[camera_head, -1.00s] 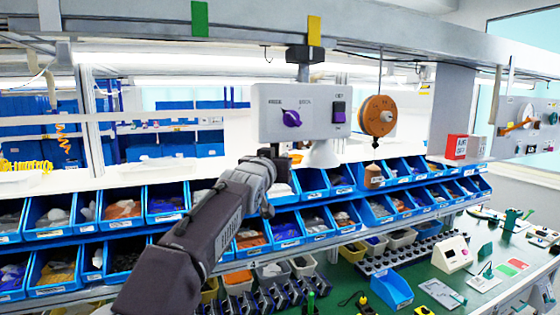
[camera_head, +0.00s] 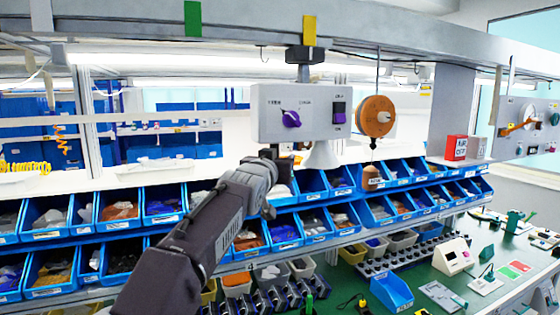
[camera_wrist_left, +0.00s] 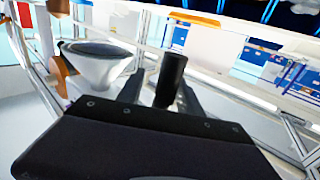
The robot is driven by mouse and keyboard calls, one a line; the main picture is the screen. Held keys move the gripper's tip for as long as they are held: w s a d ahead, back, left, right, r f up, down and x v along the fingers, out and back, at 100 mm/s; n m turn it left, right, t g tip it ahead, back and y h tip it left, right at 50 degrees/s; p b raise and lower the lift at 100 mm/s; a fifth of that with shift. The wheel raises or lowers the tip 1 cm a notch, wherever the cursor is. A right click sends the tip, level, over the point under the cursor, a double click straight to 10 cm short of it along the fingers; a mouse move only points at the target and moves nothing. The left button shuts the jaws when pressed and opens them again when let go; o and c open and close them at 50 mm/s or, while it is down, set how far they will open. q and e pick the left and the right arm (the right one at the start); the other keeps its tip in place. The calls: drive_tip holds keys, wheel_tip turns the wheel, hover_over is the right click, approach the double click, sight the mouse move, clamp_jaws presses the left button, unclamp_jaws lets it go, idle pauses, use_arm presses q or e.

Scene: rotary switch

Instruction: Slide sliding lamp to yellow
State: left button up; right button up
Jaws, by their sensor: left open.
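The sliding lamp is a pale box (camera_head: 272,127) with a purple knob and a dark switch. It hangs from a dark bracket (camera_head: 304,56) on the overhead rail, with its white cone shade (camera_head: 321,154) below. The yellow marker (camera_head: 309,31) on the rail is just above the bracket. The green marker (camera_head: 192,18) is farther left. My left gripper (camera_head: 277,154) is under the box's left part, left of the shade. In the left wrist view its open fingers (camera_wrist_left: 160,95) flank a black upright handle (camera_wrist_left: 172,80); contact is unclear. The shade (camera_wrist_left: 95,62) shows left of it.
An orange reel (camera_head: 376,117) hangs right of the lamp on a cord, with a brown weight (camera_head: 373,176) below. Blue bins (camera_head: 313,184) with parts line the shelves below. A green workbench (camera_head: 425,265) stands at the right. The rail left of the bracket looks clear.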

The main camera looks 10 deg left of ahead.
use_arm(q)
drive_tip(key=s+b, duration=0.4)
drive_tip(key=s, duration=0.4)
drive_tip(key=shift+s, duration=0.35)
drive_tip(key=shift+a+f, duration=0.1)
wheel_tip(320, 180, down, 36)
drive_tip(key=s+a+g+b, duration=0.2)
drive_tip(key=g+b, duration=0.3)
drive_tip(key=g, duration=0.3)
drive_tip(key=s+f+g, duration=0.8)
drive_tip(key=s+f, duration=1.6)
drive_tip(key=shift+f+n+g, duration=0.2)
drive_tip(key=shift+n+g, duration=0.1)
drive_tip(key=shift+g, duration=0.1)
